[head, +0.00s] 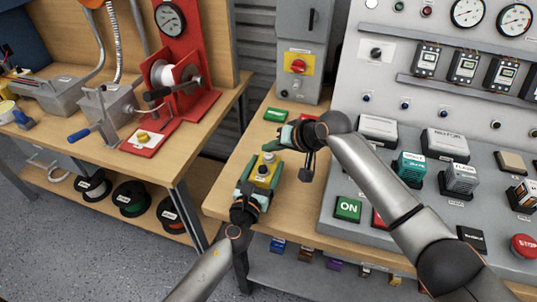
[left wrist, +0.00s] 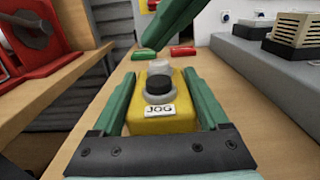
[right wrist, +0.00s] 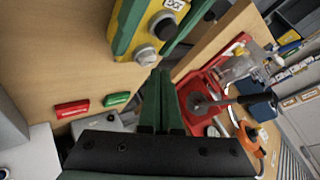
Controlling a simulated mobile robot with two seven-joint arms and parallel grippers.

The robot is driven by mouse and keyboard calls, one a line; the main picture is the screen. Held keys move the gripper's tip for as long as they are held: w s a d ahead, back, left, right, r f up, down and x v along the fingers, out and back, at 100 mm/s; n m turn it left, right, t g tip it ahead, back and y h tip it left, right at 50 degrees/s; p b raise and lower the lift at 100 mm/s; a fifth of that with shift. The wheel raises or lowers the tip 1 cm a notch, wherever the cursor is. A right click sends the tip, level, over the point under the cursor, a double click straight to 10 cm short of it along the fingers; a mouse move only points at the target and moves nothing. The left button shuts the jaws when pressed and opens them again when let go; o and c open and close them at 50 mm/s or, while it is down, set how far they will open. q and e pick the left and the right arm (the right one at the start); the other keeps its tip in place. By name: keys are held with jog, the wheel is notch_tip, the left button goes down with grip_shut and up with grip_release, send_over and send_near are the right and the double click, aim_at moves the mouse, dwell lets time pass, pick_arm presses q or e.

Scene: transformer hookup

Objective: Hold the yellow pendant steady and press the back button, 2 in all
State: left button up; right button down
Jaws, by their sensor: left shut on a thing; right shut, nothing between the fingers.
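The yellow pendant (head: 265,171) is at the bench's left part, between the green fingers of my left gripper (left wrist: 165,110), which is shut on its sides. In the left wrist view the pendant (left wrist: 180,125) shows a JOG label, a black front button (left wrist: 159,84) and a pale back button (left wrist: 159,66). My right gripper (head: 284,141) is shut and empty, its tips above and behind the pendant. In the right wrist view its fingertips (right wrist: 161,74) are close to the pale back button (right wrist: 147,56); I cannot tell whether they touch it.
A green plate (head: 275,115) and a red plate (head: 308,117) lie on the bench behind the pendant. A grey control panel (head: 340,180) with buttons stands to the right. A switch box (head: 303,45) stands at the back. A gap separates the left workbench (head: 190,125).

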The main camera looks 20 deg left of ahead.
jog(key=shift+f, duration=0.3)
jog(key=shift+f, duration=0.5)
dwell(0.8)
jog(key=shift+r, duration=0.85)
notch_tip(320, 180, up, 5)
jog(key=shift+r, duration=0.1)
dwell(0.8)
pick_arm(q)
jog(key=o, duration=1.6)
jog(key=shift+c, duration=0.2)
